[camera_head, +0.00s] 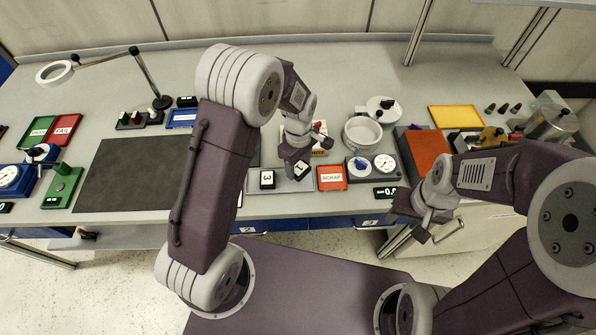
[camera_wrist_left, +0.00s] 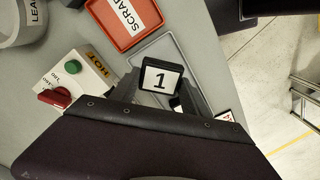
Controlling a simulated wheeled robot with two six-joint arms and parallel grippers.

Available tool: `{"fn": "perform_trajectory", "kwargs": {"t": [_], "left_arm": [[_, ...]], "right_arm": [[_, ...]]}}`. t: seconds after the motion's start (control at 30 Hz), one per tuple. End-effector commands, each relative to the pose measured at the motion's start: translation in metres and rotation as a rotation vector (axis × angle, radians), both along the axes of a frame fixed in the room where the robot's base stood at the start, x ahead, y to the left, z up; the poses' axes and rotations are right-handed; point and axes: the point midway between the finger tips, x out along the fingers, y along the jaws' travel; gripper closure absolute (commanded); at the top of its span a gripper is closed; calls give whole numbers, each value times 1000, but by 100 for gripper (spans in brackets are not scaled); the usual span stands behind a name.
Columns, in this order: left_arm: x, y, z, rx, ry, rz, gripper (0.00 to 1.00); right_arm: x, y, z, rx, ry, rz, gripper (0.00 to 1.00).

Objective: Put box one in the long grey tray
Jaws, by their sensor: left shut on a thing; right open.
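Box one (camera_head: 302,169), a small black box with a white face marked 1, is between the fingers of my left gripper (camera_head: 297,164). The left wrist view shows its face (camera_wrist_left: 160,79) between the two fingers. The long grey tray (camera_head: 290,187) lies on the bench below the gripper and also shows in the left wrist view (camera_wrist_left: 153,50). Box one is over the tray; I cannot tell whether it touches the floor of it. Another black box with a white face (camera_head: 267,179) sits at the tray's left part. My right gripper (camera_head: 428,228) is open and empty, off the bench's front edge.
A red scrap tray (camera_head: 332,178) stands just right of the grey tray. A control box with a red knob (camera_wrist_left: 62,95) stands behind it. A dial gauge (camera_head: 384,163) and a white round pot (camera_head: 362,134) are further right. A dark mat (camera_head: 135,175) lies left.

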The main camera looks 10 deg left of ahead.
Motion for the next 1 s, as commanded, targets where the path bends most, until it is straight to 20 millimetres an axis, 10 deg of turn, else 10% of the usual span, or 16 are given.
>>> {"fn": "perform_trajectory", "kwargs": {"t": [0.67, 0.7, 0.73, 1.0], "left_arm": [[0, 0, -44, 0, 0, 0, 87], [0, 0, -44, 0, 0, 0, 43], [0, 0, -43, 0, 0, 0, 37], [0, 0, -43, 0, 0, 0, 37]], "right_arm": [[0, 0, 0, 0, 0, 0, 56], [0, 0, 0, 0, 0, 0, 56], [0, 0, 1, 0, 0, 0, 56], [0, 0, 1, 0, 0, 0, 56]]}}
